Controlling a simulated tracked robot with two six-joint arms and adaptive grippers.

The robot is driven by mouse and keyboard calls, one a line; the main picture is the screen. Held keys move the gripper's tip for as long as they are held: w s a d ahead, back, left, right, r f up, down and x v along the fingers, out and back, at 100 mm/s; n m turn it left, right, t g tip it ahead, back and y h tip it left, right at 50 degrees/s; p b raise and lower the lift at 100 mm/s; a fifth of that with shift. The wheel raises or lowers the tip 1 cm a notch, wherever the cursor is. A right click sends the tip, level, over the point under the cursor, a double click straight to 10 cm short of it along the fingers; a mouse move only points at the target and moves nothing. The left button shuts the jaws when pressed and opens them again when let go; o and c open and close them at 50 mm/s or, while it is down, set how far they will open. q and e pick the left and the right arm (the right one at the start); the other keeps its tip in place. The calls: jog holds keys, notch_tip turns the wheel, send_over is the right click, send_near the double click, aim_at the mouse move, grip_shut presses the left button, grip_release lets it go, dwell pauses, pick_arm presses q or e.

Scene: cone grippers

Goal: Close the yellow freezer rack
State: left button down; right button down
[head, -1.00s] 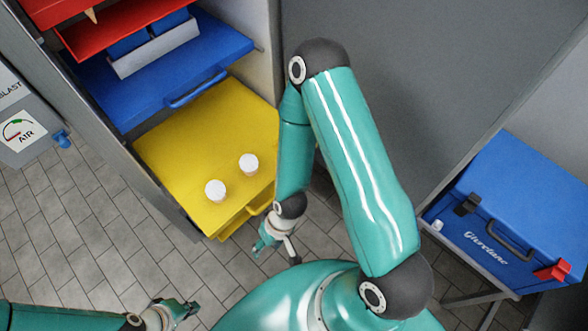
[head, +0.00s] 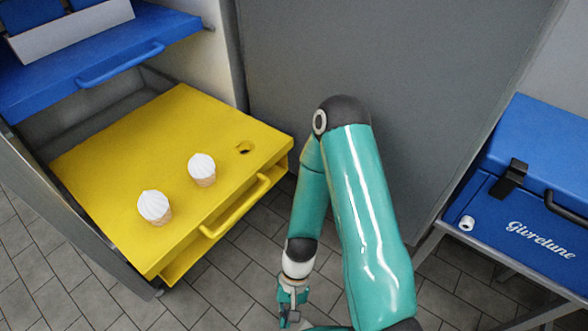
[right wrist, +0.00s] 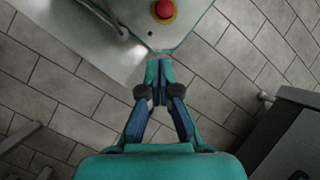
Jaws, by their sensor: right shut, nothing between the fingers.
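The yellow freezer rack (head: 112,186) is pulled out of the freezer in the head view, with a yellow handle (head: 236,206) along its front edge. Two ice cream cones with white tops, a front one (head: 154,207) and a rear one (head: 202,169), stand in the rack, and a dark empty hole shows near its right corner. My right gripper (head: 291,316) is below and right of the handle, apart from it, pointing down. In the right wrist view its fingers (right wrist: 157,72) are together with nothing between them. My left gripper is out of the head view.
A blue rack (head: 100,62) with a white-sided bin is partly out above the yellow one. A grey panel (head: 370,60) stands behind my right arm. A blue cooler box (head: 530,225) sits on a metal stand at right. Tiled floor is open in front of the rack.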

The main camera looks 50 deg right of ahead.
notch_tip(320, 180, up, 4)
jog(key=d+m+t+y, duration=0.1)
jog(key=m+y, duration=0.2)
jog(key=m, duration=0.3)
jog(key=m+t+h, duration=0.7)
jog(key=m+t, duration=1.2)
jog(key=m, duration=0.1)
send_near(286, 145)
jog(key=w, duration=0.4)
jog(key=w+a, duration=0.1)
jog(key=w, duration=0.1)
jog(key=shift+w+f, duration=0.2)
jog(key=shift+w, duration=0.4)
jog(key=shift+d, duration=0.1)
